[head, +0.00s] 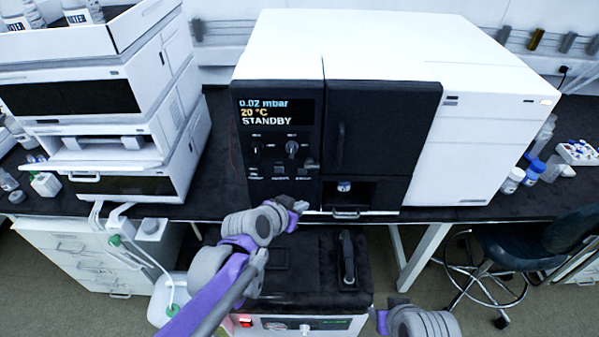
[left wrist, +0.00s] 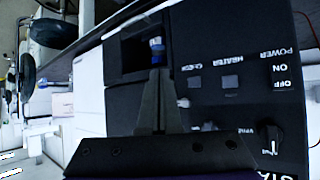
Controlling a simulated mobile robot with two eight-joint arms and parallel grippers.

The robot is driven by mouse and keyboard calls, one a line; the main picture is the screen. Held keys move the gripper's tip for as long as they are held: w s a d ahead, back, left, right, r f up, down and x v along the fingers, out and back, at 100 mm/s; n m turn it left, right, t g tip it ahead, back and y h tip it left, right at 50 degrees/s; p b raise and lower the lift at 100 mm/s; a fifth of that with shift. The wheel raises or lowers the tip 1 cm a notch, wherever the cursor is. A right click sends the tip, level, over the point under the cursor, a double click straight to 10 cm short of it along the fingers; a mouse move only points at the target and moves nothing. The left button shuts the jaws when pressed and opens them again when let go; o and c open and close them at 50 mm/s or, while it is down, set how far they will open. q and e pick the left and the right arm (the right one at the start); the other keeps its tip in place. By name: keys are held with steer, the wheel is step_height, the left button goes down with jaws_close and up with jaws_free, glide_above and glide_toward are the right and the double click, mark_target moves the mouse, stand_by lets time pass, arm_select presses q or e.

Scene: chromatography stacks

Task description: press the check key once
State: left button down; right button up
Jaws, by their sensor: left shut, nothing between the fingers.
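The check key (left wrist: 194,82) is a small dark square on the black front panel, under its CHECK label in the left wrist view, where the panel appears upside down. In the head view the key row lies low on the panel (head: 243,140) of the white instrument, whose display reads STANDBY. My left gripper (head: 300,206) is shut and empty, in front of and below the panel. In the left wrist view its fingertips (left wrist: 158,72) show just left of the check key; contact cannot be made out. Part of my right arm's end (head: 393,302) shows at the bottom edge; its fingers are unclear.
The heater key (left wrist: 230,82) and power switch (left wrist: 284,76) sit beside the check key. A vial with a blue cap (left wrist: 156,44) stands in the recess near the fingertips. A dark door (head: 385,125) is right of the panel. A stacked white unit (head: 165,120) stands left.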

mark_target(302, 171)
arm_select(q)
steer(key=w, duration=0.8)
steer(key=shift+w, duration=0.4)
steer(key=shift+w, duration=0.15)
stand_by(1.7)
steer(key=shift+w, duration=0.3)
steer(key=shift+w, duration=0.35)
stand_by(0.6)
steer(key=shift+s, duration=0.85)
